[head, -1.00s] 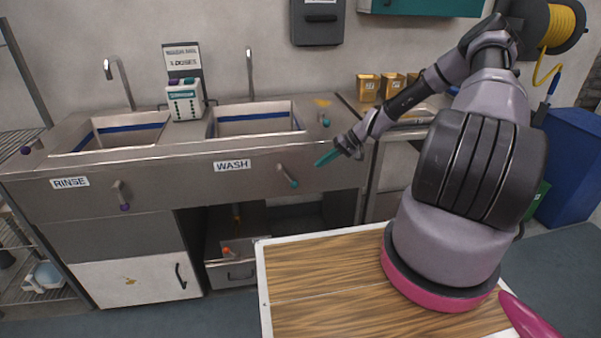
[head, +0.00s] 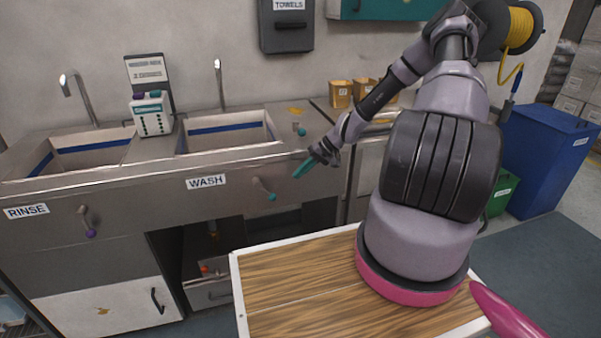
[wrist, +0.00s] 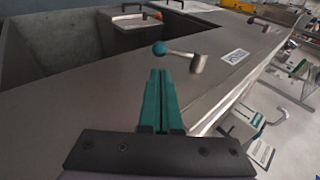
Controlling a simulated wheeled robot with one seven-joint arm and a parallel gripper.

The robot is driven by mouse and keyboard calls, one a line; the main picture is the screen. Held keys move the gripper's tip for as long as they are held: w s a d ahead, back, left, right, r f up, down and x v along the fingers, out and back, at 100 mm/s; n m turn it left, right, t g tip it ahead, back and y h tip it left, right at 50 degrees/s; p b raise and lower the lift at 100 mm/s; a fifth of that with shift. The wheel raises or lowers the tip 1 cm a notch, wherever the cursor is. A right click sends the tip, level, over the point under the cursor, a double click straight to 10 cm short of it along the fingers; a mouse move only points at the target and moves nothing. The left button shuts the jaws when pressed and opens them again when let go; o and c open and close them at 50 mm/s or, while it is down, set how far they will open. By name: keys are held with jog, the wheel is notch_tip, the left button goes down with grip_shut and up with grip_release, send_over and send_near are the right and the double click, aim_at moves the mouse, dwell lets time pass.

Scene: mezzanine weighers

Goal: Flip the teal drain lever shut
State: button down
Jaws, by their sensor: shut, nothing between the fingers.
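The teal drain lever (head: 265,188) is on the sink's steel front, to the right of the WASH label (head: 206,182). Its short metal arm slants down and right to a teal ball tip. In the wrist view, the lever (wrist: 180,53) shows just beyond the fingertips, with its ball close to them and its pivot to the right. My gripper (head: 297,173) is shut and empty, with its teal fingers pointing down-left towards the lever. In the wrist view, the fingers (wrist: 160,72) lie together and a small gap to the ball seems to show; contact is hard to tell.
A purple-tipped lever (head: 87,222) hangs near the RINSE label (head: 27,212). A small teal-topped fitting (head: 300,130) stands on the counter behind my gripper. A wooden-topped table (head: 295,285) lies in front of the sink. The space under the wash basin is open.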

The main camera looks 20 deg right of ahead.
aim_at(275, 199)
jog(key=x, duration=1)
jog(key=shift+a+f, duration=0.1)
jog(key=shift+f, duration=0.1)
jog(key=f+y, duration=0.1)
jog(key=a+f+y, duration=0.1)
jog(key=y, duration=0.1)
jog(key=shift+m, duration=0.3)
jog(key=shift+s+x, duration=0.15)
jog(key=shift+x, duration=0.65)
jog(key=shift+s+x, duration=0.15)
jog(key=shift+x, duration=0.65)
jog(key=shift+f, duration=0.15)
jog(key=shift+s+a, duration=0.1)
jog(key=shift+a, duration=0.2)
